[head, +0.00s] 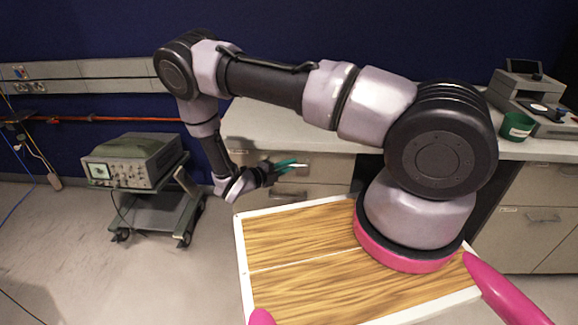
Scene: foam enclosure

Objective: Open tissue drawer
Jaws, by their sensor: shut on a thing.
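My gripper (290,164), with teal fingers, is at the front of the upper drawer (332,168) under the grey-white counter. It is shut at the handle of this drawer; the fingers cover most of the handle. The drawer front looks roughly in line with the cabinet, and I cannot tell whether it stands slightly out. A lower drawer (318,190) with its own handle is below it and looks shut. No tissue label is readable.
The counter (290,125) runs along the blue wall, with a grey device (525,95) and a green cup (517,126) at right. A trolley (150,200) carrying an oscilloscope (130,160) stands at left. Floor between trolley and cabinet is clear.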

